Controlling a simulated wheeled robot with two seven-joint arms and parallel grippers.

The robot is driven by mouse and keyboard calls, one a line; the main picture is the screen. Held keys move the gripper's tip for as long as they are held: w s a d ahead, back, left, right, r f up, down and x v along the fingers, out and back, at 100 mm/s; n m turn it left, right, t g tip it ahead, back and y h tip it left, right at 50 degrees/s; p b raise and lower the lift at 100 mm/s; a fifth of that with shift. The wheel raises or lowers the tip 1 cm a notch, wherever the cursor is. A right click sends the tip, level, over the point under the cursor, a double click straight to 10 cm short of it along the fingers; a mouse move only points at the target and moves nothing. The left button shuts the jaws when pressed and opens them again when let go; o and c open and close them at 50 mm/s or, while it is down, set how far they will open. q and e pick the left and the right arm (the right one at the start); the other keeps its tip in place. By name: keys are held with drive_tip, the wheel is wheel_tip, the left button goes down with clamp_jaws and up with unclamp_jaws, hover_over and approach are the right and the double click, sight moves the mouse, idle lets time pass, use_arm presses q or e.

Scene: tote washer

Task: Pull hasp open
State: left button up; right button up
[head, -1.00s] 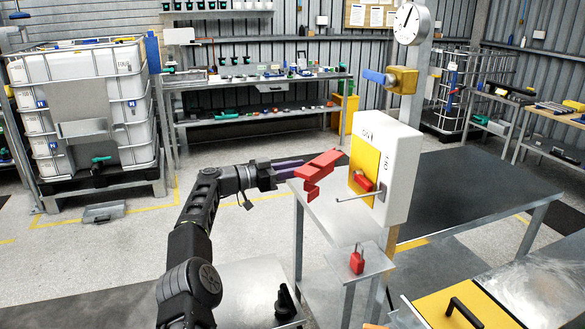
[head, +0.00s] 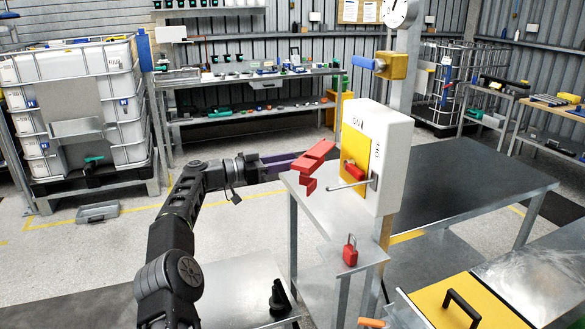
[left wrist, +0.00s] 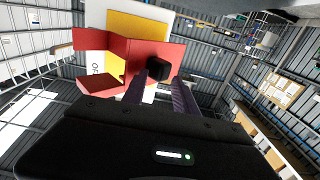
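The red hasp (head: 317,155) is a folded bracket with an upper plate and a lower flap. It is in the air, left of the white switch box (head: 391,160). My left gripper (head: 287,160) is at its left end. In the left wrist view the hasp (left wrist: 120,57) is ahead of the fingers, and its black knob (left wrist: 158,68) sits between the fingertips. The gripper looks shut on that knob; the exact contact is hard to see. The box has a yellow plate (head: 354,143), a red switch handle (head: 353,170) and a metal rod (head: 345,186). My right gripper is out of view.
A red padlock (head: 350,251) is on a small shelf (head: 367,257) below the box. A blue-handled valve (head: 390,65) is on the post above. A dark table (head: 470,185) stands behind the box. A yellow panel with a black handle (head: 462,309) is at lower right.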

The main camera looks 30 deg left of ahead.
use_arm(q)
drive_tip(key=b+v, duration=0.1)
drive_tip(key=v, duration=0.6)
drive_tip(key=shift+w+a, duration=0.1)
